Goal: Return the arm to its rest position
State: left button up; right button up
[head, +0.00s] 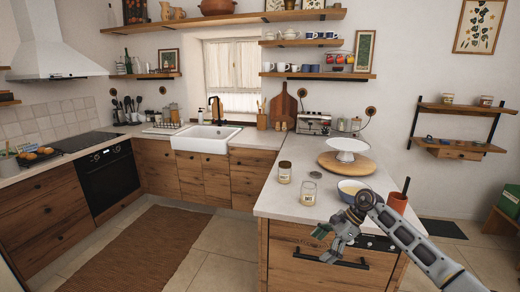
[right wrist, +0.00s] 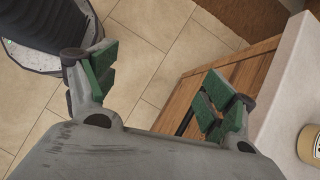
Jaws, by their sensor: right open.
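My right arm comes in from the lower right in the head view. Its gripper (head: 322,245) is in front of the wooden counter's near end, just below the worktop edge. In the right wrist view the gripper (right wrist: 155,90) has its two green-padded fingers wide apart, with only floor tiles and the cabinet front behind them. It is open and holds nothing. My left gripper is in neither view.
Open shelves (head: 460,143) hang at right. The floor (head: 225,270) at left is clear.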

jog(key=w+a+f+m+t+y, duration=0.1)
jog(key=a+f+m+t+y, duration=0.25)
jog(key=f+m, duration=0.5)
jog(key=w+a+f+m+t+y, duration=0.1)
jog(key=a+f+m+t+y, duration=0.2)
jog(key=f+m, duration=0.5)
jog(key=s+d+f+m+t+h, duration=0.2)
jog(key=s+d+f+m+h, duration=0.1)
jog(key=f+m, duration=0.35)
jog(key=s+d+f+m+t+h, duration=0.2)
jog(key=s+d+f+m+h, duration=0.1)
jog(key=f+m, duration=0.4)
jog(key=s+d+f+m+t+h, duration=0.2)
jog(key=s+d+f+m, duration=0.25)
jog(key=f, duration=0.45)
jog(key=s+d+f+m+g+h, duration=0.25)
jog(key=s+f+m, duration=0.25)
jog(key=s+f, duration=0.5)
jog(key=s+d+f+m+g+h, duration=0.25)
jog(key=s+f+m, duration=0.4)
jog(key=s, duration=0.55)
jog(key=s+a+f+m+g, duration=0.1)
jog(key=s+f+m+g, duration=0.2)
jog(key=s, duration=1)
jog(key=s+f+m+g, duration=0.3)
jog(key=s+f, duration=0.2)
jog(key=s, duration=0.8)
jog(key=shift+a+f+h, duration=0.2)
jog(key=shift+a+h, duration=0.2)
jog(key=shift+h, duration=0.05)
